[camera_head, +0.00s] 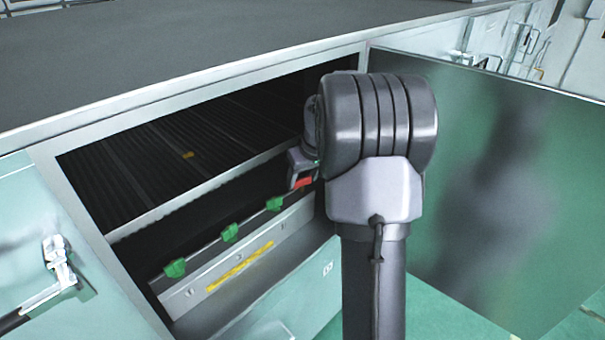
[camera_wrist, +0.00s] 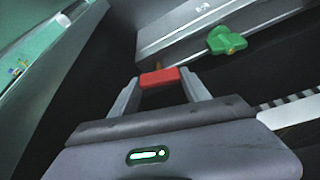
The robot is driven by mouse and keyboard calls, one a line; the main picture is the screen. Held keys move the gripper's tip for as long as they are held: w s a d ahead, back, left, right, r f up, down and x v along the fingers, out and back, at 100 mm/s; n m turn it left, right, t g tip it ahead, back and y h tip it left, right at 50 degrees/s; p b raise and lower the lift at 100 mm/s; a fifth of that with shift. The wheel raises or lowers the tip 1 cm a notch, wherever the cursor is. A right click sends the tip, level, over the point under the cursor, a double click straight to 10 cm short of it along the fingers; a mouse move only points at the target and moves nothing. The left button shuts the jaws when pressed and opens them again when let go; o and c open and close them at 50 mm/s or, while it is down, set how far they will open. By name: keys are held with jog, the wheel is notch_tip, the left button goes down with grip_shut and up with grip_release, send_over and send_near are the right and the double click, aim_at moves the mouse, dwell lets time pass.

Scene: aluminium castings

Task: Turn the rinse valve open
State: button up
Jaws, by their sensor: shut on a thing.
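A red valve handle (camera_wrist: 160,77) lies crosswise between the two fingertips of my gripper (camera_wrist: 161,85) in the wrist view, and the jaws are shut on it. In the head view the red handle (camera_head: 304,183) shows as a small patch at the right end of a row of green valve handles. My gripper (camera_head: 300,170) is there, partly hidden behind my arm.
Green handles (camera_head: 230,232) line a rail inside the open cabinet; one green handle (camera_wrist: 226,40) is close beyond my gripper. A yellow strip (camera_head: 240,267) is below them. An open door (camera_head: 500,190) stands at right, close to my arm. A ribbed shelf (camera_head: 130,180) is above the rail.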

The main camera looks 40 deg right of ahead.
jog(key=shift+n+y, duration=0.4)
jog(key=shift+n, duration=0.5)
jog(key=o, duration=1.4)
jog(key=shift+r+p, duration=0.1)
jog(key=shift+p, duration=0.2)
jog(key=r, duration=0.1)
jog(key=r+p, duration=0.2)
jog(key=r, duration=0.1)
jog(key=shift+s, duration=0.25)
jog(key=s+a, duration=0.2)
jog(key=s, duration=0.2)
jog(key=s+a+p, duration=0.1)
jog(key=s+a, duration=0.2)
jog(key=s, duration=0.1)
jog(key=s+a, duration=0.3)
jog(key=s, duration=0.2)
jog(key=shift+a+r, duration=0.2)
jog(key=shift+r, duration=0.2)
